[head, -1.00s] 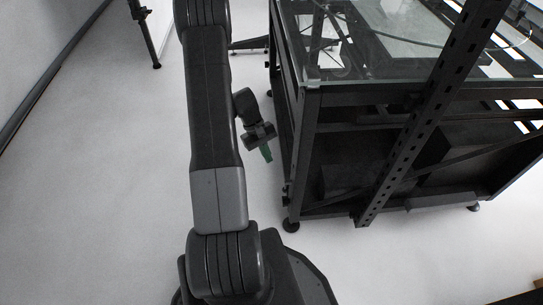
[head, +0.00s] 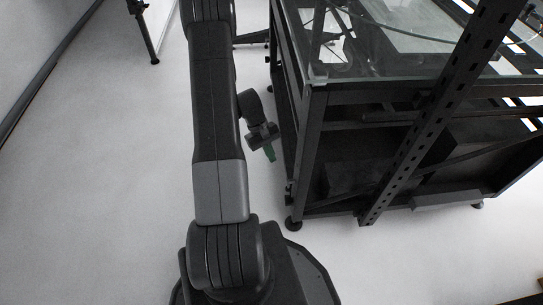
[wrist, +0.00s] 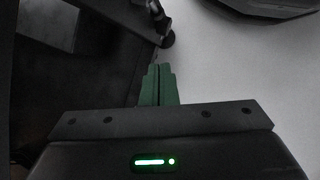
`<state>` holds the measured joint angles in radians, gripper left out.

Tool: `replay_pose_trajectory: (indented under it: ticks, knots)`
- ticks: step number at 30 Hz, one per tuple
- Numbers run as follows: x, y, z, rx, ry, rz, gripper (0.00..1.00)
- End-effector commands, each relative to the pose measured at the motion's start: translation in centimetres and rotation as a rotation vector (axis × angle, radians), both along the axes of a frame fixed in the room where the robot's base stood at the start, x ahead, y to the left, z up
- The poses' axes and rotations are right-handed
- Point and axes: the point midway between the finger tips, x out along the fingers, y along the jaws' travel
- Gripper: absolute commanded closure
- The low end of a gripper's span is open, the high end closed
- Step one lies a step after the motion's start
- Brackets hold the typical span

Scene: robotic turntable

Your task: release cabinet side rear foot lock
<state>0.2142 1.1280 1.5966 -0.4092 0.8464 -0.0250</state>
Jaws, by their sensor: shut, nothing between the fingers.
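The black-framed cabinet (head: 305,150) stands to the right of my arm in the head view. A round foot (head: 293,223) is under its near left corner. Small dark fittings (head: 289,187) sit on the post just above that foot; I cannot make out the lock's position. My gripper (head: 270,153) has green fingers and hangs beside the cabinet's left side, apart from the foot. In the wrist view the fingers (wrist: 158,68) are together and empty. A foot (wrist: 168,40) with a dark fitting (wrist: 155,10) above it shows beyond the fingertips.
A slotted diagonal beam (head: 430,120) crosses the cabinet's near face, and a glass top (head: 375,70) covers it. Pale floor (head: 100,200) is clear on the left. A thin black stand (head: 145,35) is at the upper left by the wall.

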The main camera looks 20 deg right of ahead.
Motion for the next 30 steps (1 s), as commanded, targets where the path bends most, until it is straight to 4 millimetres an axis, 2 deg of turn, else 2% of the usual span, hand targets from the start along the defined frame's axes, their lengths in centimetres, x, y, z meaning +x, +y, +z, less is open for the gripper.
replay_pose_trajectory:
  ticks: [1, 9, 12, 16, 30]
  knots:
    - [-0.6, -0.3, -1.5, 0.002, 0.004, -0.003, 1.0]
    - [-3.0, -1.5, -6.5, 0.002, 0.003, -0.002, 1.0]
    - [-4.6, -1.8, -6.6, 0.002, 0.002, -0.003, 1.0]
    - [-5.8, -2.1, -7.0, 0.001, 0.001, -0.002, 1.0]
    - [-6.4, -2.3, -7.0, 0.001, 0.0, 0.0, 1.0]
